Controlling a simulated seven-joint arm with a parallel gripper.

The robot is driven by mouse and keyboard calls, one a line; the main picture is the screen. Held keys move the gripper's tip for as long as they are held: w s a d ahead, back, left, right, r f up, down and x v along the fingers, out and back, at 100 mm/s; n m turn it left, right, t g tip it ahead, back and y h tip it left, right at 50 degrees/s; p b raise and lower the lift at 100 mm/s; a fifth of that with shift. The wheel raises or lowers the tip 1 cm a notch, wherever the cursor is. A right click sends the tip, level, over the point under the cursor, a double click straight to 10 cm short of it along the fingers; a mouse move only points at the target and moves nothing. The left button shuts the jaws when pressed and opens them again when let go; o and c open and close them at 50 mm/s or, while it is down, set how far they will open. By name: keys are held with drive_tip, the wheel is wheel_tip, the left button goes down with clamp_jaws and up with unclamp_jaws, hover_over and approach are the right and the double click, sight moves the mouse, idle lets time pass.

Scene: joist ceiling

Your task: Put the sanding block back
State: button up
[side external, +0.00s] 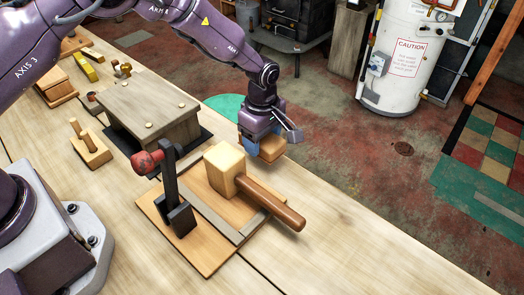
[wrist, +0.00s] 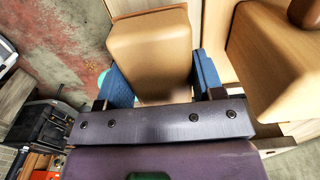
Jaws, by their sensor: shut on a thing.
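My gripper (side external: 262,142) is shut on a tan wooden block, which looks like the sanding block (side external: 271,148). In the wrist view the block (wrist: 150,45) sits between the two blue fingers (wrist: 160,85). The side view shows it at the far edge of the workbench (side external: 330,220), just beyond a wooden mallet. Whether the block touches the bench or hangs above it I cannot tell. The fingers hide part of it.
The mallet (side external: 226,168) lies close by on a wooden board (side external: 205,258) with a red-handled clamp (side external: 147,163). A grey-brown wooden box (side external: 150,108) and a pegged block (side external: 90,148) stand to the left. The bench's right part is clear.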

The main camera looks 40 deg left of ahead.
drive_tip(key=shift+f, duration=2.1)
drive_tip(key=shift+f, duration=0.2)
drive_tip(key=o, duration=0.6)
